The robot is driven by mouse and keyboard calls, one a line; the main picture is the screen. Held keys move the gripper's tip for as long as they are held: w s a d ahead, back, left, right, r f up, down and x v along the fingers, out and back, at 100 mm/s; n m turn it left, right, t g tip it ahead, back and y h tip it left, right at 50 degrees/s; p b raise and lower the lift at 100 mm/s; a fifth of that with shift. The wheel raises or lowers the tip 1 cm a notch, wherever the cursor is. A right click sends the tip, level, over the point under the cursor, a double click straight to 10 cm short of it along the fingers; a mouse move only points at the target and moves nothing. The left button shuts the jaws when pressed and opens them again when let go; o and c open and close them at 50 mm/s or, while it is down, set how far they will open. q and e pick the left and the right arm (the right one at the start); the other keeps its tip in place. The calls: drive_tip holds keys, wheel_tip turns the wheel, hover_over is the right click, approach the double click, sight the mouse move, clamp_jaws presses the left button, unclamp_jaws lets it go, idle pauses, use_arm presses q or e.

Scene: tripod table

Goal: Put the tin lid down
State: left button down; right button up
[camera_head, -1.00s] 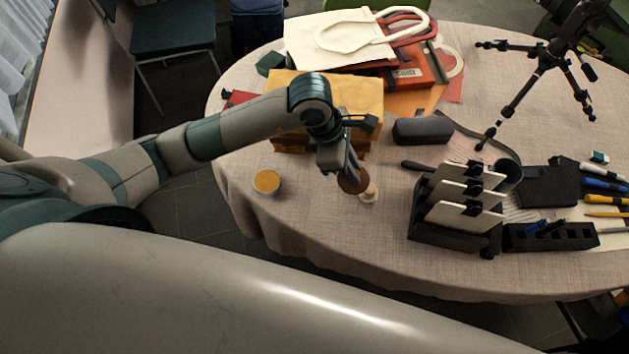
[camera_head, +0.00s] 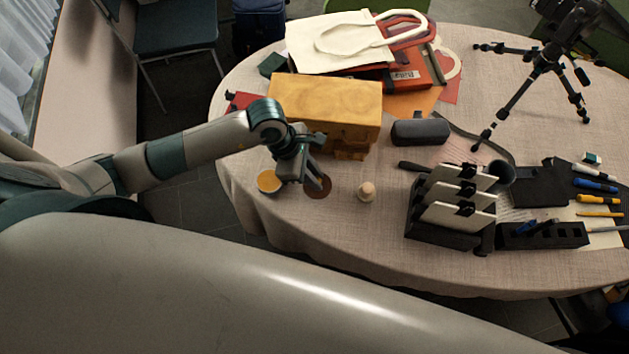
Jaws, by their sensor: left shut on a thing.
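My left gripper (camera_head: 306,181) is shut on the tin lid (camera_head: 319,187), a round brown disc held tilted at its fingertips. I cannot tell exactly how high it is above the table. An open round tin (camera_head: 268,181) with an orange-yellow content stands just left of the gripper, near the table's front left edge. The lid is apart from the tin. My right gripper is not in view.
A small pale wooden peg-like object (camera_head: 366,191) stands right of the lid. A yellow-brown box (camera_head: 325,103) stands behind the gripper. A black rack with white plates (camera_head: 455,213) is further right. Bare tablecloth (camera_head: 330,230) lies in front.

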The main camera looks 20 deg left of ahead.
use_arm(q)
wheel_tip(320, 180, down, 3)
drive_tip(key=shift+r+p, duration=0.1)
drive_tip(key=shift+p, duration=0.6)
drive_tip(key=shift+f, duration=0.45)
drive_tip(key=c, duration=2.1)
unclamp_jaws()
drive_tip(key=shift+f, duration=0.15)
drive_tip(key=o, duration=0.4)
drive_tip(key=shift+o, duration=0.2)
drive_tip(key=shift+r, duration=0.25)
